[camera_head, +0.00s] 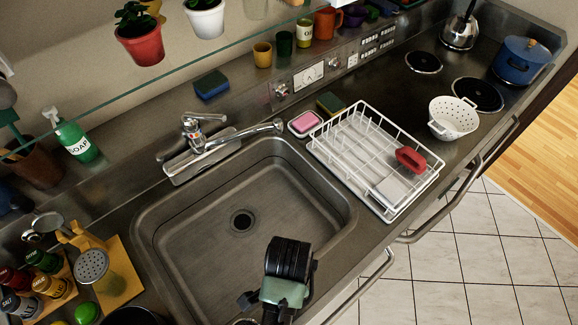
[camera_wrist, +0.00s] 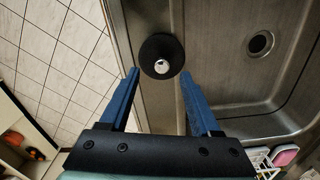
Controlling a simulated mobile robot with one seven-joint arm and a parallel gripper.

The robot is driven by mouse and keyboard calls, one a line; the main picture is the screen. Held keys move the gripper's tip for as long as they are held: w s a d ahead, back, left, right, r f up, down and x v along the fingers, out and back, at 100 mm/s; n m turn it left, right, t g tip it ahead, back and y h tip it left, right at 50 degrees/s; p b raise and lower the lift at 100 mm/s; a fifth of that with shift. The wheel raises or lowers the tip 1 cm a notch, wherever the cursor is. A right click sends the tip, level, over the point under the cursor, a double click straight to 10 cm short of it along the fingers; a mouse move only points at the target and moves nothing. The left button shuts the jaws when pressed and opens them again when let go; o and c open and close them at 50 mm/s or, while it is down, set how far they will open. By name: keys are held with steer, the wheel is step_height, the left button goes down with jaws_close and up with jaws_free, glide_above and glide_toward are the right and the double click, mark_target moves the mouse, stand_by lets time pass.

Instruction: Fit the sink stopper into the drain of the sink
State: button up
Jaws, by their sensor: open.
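The sink stopper is a black disc with a shiny metal knob (camera_wrist: 161,60). In the wrist view it sits on the steel counter strip along the front of the sink, beyond my fingertips. My gripper (camera_wrist: 159,76) has its two blue fingers spread, one on each side of the stopper's near part, with nothing held. The drain (camera_head: 242,221) is an open dark hole in the sink floor (camera_head: 205,255); it also shows in the wrist view (camera_wrist: 260,44). In the head view my wrist covers the sink's front edge, and I cannot clearly make out the stopper there.
The faucet (camera_head: 205,140) reaches over the sink's back edge. A white dish rack (camera_head: 335,151) holding a red item (camera_head: 410,159) stands right of the sink. Spice jars (camera_head: 52,287) and a grater-like shaker (camera_head: 92,266) stand at the left. The sink basin is empty.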

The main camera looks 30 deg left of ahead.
steer(key=shift+w+a+f+p, duration=0.15)
steer(key=shift+f+p, duration=0.3)
steer(key=shift+f, duration=1.8)
steer(key=shift+c, duration=0.3)
jaws_close()
